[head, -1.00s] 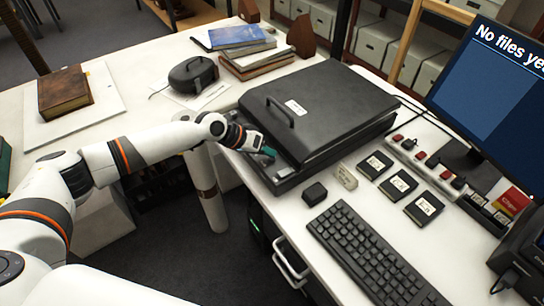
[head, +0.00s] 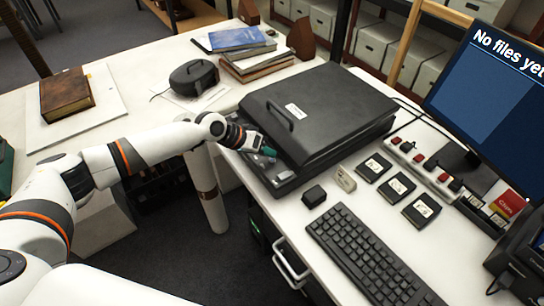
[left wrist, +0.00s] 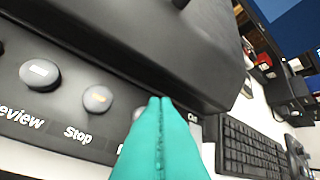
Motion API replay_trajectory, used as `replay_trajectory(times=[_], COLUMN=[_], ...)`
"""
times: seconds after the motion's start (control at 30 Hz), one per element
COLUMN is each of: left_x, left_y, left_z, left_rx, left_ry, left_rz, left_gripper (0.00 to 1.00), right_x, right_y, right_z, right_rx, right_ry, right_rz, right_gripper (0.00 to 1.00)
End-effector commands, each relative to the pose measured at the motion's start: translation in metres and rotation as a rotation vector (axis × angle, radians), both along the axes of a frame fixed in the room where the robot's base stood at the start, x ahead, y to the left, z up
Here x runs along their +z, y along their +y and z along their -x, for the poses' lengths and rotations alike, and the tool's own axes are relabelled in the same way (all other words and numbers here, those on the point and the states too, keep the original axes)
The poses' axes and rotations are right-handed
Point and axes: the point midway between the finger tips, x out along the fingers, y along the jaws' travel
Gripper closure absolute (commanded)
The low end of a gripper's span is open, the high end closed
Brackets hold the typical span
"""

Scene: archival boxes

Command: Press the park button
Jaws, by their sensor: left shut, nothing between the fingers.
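A black flatbed scanner (head: 325,110) with its lid down stands on the white desk. In the left wrist view, its front panel (left wrist: 60,45) carries a row of round buttons: one by "Preview" (left wrist: 40,74), one by "Stop" (left wrist: 98,98), and a partly hidden one (left wrist: 137,114) whose label shows only its first letter, apparently P. A further label starting "Cl" shows right of the fingers. My left gripper (head: 268,151) is shut and empty, its teal fingertips (left wrist: 160,102) over the panel beside the partly hidden button. Contact cannot be told. My right gripper is out of view.
A keyboard (head: 370,255), a small black block (head: 314,196) and several labelled black squares (head: 374,167) lie right of the scanner. A monitor (head: 490,90) stands behind them. The scanner lid's edge overhangs close to the fingers.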

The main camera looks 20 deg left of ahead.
Motion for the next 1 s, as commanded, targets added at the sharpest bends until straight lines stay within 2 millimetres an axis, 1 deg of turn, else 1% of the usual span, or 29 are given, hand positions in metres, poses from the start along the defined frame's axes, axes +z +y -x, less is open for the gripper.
replay_trajectory(times=[0.33, 0.47, 0.8, 0.9, 1.0], left_x=[0.003, 0.013, 0.048, 0.052, 0.051], left_y=[0.0, 0.0, 0.0, 0.0, 0.0], left_z=[0.0, 0.0, 0.0, 0.0, 0.0], left_rx=[-0.001, 0.0, 0.0, 0.0, 0.0], left_ry=[-0.001, -0.002, -0.001, -0.001, -0.001], left_rz=[0.001, 0.001, 0.001, 0.001, 0.001], left_gripper=[1.0, 1.0, 1.0, 1.0, 1.0], right_x=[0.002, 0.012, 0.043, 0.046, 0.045], right_y=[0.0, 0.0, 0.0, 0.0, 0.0], right_z=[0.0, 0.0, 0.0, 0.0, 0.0], right_rx=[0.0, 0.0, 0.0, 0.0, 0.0], right_ry=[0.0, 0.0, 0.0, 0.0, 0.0], right_rz=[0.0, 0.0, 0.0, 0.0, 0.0], right_gripper=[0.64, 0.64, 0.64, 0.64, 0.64])
